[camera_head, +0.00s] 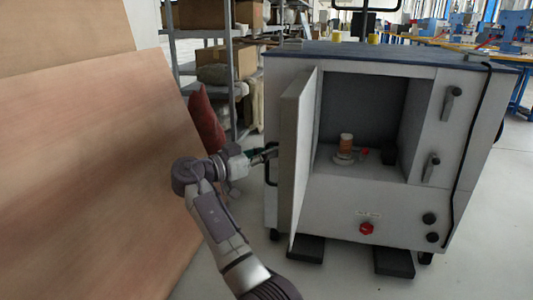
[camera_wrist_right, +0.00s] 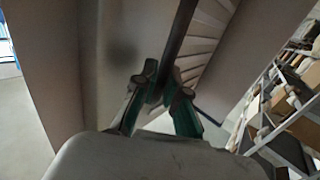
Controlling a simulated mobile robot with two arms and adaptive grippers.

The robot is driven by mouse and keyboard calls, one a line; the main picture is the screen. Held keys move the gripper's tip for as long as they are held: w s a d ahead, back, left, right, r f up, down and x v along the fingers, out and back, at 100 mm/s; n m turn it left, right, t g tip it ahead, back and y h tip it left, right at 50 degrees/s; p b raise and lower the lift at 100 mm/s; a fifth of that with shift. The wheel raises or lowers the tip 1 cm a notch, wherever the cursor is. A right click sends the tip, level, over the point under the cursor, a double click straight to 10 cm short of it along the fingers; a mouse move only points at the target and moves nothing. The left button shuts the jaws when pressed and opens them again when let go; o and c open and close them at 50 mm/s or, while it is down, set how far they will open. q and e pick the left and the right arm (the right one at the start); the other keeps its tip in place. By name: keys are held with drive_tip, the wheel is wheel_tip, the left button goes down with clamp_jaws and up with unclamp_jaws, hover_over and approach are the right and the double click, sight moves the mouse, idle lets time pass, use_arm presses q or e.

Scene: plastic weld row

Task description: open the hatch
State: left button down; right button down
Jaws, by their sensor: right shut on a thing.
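The hatch (camera_head: 301,155) is a light grey door hinged on the left side of the opening in a grey cabinet (camera_head: 390,206). It stands swung well outward, and the recess behind it shows. A dark bar handle (camera_head: 270,178) is on its outer left face. My right gripper (camera_head: 272,152) is at this handle, left of the door. In the right wrist view, the green-and-grey fingers (camera_wrist_right: 165,88) are closed around the dark handle bar (camera_wrist_right: 178,42), with the pale door face beyond. My left gripper is not in view.
Inside the recess (camera_head: 366,100) stand a small brown-and-white spool (camera_head: 346,147) and a dark block. A large wooden board (camera_head: 95,180) takes up the left. A shelf rack (camera_head: 230,70) with boxes stands behind. Dark feet (camera_head: 393,262) stick out at the cabinet's base.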

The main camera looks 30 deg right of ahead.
drive_tip(key=c, duration=1.2)
unclamp_jaws()
drive_tip(key=a, duration=1.2)
drive_tip(key=shift+s, duration=0.3)
